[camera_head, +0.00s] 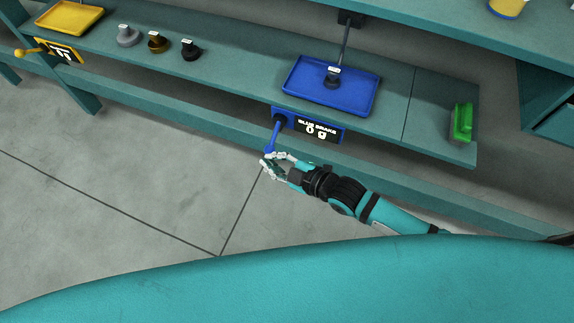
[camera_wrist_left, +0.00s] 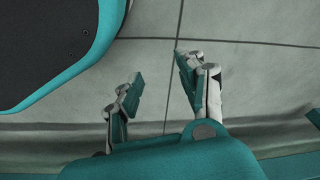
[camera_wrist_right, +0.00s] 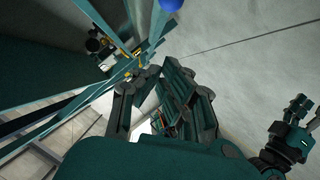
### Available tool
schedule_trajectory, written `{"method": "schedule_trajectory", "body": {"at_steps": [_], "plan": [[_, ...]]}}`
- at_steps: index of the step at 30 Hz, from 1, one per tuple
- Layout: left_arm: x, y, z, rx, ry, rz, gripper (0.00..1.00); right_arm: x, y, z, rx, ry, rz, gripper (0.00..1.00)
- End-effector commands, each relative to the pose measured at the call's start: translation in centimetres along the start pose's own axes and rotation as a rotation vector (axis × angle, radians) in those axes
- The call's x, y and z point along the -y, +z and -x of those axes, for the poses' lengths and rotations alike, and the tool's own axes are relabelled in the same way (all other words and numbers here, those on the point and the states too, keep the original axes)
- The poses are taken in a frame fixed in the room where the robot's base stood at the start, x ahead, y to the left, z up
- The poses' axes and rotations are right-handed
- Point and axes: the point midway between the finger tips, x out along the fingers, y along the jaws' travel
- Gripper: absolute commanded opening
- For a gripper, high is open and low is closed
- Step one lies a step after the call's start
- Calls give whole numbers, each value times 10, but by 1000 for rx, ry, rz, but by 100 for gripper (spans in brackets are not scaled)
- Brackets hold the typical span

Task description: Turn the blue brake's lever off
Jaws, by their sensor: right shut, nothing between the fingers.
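The blue brake's plate (camera_head: 318,127), black with white lettering and a blue surround, is on the front edge of the lower shelf. Its blue lever (camera_head: 273,137) hangs from the plate's left end, pointing down and slightly left. My right gripper (camera_head: 268,167) is shut and empty just below the lever's lower end; I cannot tell whether they touch. In the right wrist view, the blue knob (camera_wrist_right: 171,4) shows at the top edge, beyond the fingers (camera_wrist_right: 155,76). My left gripper (camera_wrist_left: 160,84) is open and empty above the floor in the left wrist view; the head view does not show it.
A blue tray (camera_head: 300,75) with a black-knobbed weight (camera_head: 333,78) sits above the brake. A yellow lever (camera_head: 28,51), yellow tray (camera_head: 72,18), several knobbed weights (camera_head: 157,42) and a green brush (camera_head: 462,122) are along the shelf. Floor (camera_head: 130,190) in front is clear.

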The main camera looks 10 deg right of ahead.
Motion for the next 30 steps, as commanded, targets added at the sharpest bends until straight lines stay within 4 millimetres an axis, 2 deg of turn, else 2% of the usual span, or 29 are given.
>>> {"method": "schedule_trajectory", "body": {"at_steps": [1, 3, 9, 30], "plan": [[-1, 5, -3, 7, 1, -1, 40, 0, 0, 13, 3, -3, 0, 0], [-1, 12, -8, 11, 2, -2, 40, 1, 0, 25, 3, -2, 0, 0], [-2, 21, -17, 15, 2, -3, 40, 2, 0, 47, 0, 0, -1, 0], [-2, 23, -19, 16, 3, -3, 40, 2, 2, 50, 5, 0, -5, 0]]}}
